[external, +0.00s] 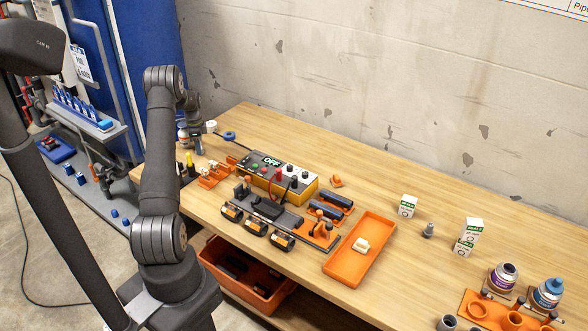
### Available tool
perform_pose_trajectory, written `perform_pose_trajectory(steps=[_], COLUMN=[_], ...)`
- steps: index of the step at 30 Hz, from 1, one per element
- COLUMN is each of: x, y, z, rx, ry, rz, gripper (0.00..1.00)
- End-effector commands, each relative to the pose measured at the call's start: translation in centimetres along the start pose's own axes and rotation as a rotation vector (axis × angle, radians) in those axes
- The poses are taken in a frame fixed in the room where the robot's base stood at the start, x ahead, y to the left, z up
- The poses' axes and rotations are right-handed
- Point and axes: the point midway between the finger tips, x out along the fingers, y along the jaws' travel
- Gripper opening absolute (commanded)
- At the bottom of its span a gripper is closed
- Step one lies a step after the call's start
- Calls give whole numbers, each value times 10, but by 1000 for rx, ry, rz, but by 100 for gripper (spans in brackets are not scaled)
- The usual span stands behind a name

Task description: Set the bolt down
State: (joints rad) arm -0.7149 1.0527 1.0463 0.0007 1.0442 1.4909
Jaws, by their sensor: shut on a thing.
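My gripper (198,143) points down over the far left part of the wooden workbench (330,150), beyond my upper arm. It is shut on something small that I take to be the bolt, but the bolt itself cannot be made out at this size. I cannot tell whether the held piece touches the bench. My arm hides part of the bench's left end.
A control box (278,180) marked OFF stands mid-bench behind a black pipe assembly (265,215). An orange tray (350,268) holds a pale block. White boxes (471,229), a small grey piece (428,230) and bottles (549,293) stand right. The back of the bench is clear.

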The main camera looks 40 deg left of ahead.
Motion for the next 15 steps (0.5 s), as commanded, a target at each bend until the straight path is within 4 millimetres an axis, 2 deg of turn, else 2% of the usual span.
perform_pose_trajectory(steps=[11, 12, 14, 15], x=[4, 4, 4, 4], y=[-1, 0, 0, 0], z=[0, 0, 0, 0], rx=[0, 0, 0, 0], ry=[0, 0, 0, 0], rz=[-3, -2, -2, -2], gripper=[4, 43, 55, 57])
